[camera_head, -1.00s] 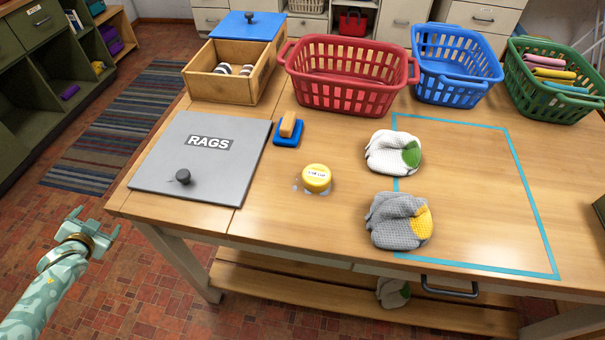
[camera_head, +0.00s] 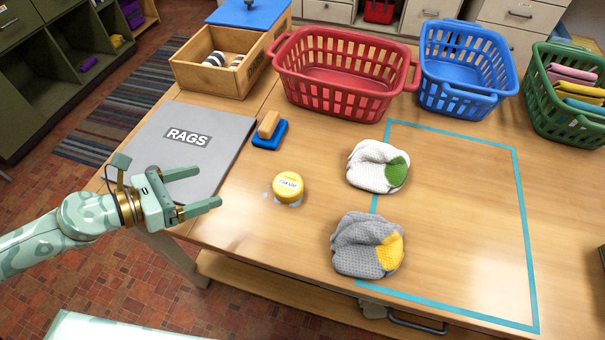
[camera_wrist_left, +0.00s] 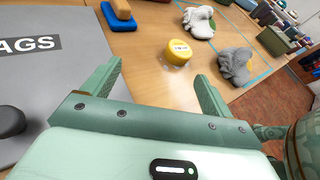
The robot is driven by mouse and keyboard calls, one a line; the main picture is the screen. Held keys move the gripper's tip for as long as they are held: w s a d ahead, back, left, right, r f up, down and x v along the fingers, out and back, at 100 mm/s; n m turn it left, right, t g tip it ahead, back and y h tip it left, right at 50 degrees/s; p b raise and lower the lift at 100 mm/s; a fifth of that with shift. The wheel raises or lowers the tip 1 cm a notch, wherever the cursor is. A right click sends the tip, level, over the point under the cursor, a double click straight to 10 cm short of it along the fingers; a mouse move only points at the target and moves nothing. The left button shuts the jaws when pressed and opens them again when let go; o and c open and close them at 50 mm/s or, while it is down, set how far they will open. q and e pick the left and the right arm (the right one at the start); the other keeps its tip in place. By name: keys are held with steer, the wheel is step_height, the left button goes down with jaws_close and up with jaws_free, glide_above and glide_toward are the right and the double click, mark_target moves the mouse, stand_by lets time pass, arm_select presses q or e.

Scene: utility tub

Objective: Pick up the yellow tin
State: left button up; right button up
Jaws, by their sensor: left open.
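The yellow tin (camera_head: 288,186) stands on the wooden table, with a white label on its yellow lid. In the left wrist view the tin (camera_wrist_left: 178,52) shows ahead of the fingers, roughly between their lines. My left gripper (camera_head: 208,188) is open and empty, above the front left of the table. Its fingers point right, toward the tin, and stop short of it. In the left wrist view the open fingers (camera_wrist_left: 158,82) show on either side. My right gripper is not in view.
The grey RAGS lid (camera_head: 190,150) lies left, partly behind my gripper. A blue brush (camera_head: 270,135) stands behind the tin. White (camera_head: 377,166) and grey (camera_head: 366,246) cloths lie to its right. Red (camera_head: 345,75), blue (camera_head: 465,68) and green (camera_head: 565,95) baskets stand at the back.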

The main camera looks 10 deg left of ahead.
mark_target(280, 187)
arm_select(q)
steer(key=d+m, duration=0.1)
steer(key=s+d+m+g, duration=0.1)
steer(key=s+d+m, duration=0.1)
steer(key=shift+d+f+g, duration=0.3)
steer(key=shift+d+f, duration=0.05)
steer(key=shift+f, duration=0.05)
steer(key=shift+h, duration=0.3)
steer(key=p+x, duration=0.2)
steer(key=x, duration=0.2)
steer(key=shift+w+d, duration=0.25)
steer(key=x, duration=0.5)
steer(key=shift+f+p, duration=0.2)
steer(key=shift+p, duration=0.2)
steer(key=x, duration=0.5)
steer(key=shift+s+a+f+b, duration=0.15)
steer(key=shift+f+b, duration=0.2)
steer(key=shift+w+d+f, duration=0.15)
steer(key=shift+w+d, duration=0.05)
steer(key=shift+d, duration=0.1)
steer(key=c, duration=1.1)
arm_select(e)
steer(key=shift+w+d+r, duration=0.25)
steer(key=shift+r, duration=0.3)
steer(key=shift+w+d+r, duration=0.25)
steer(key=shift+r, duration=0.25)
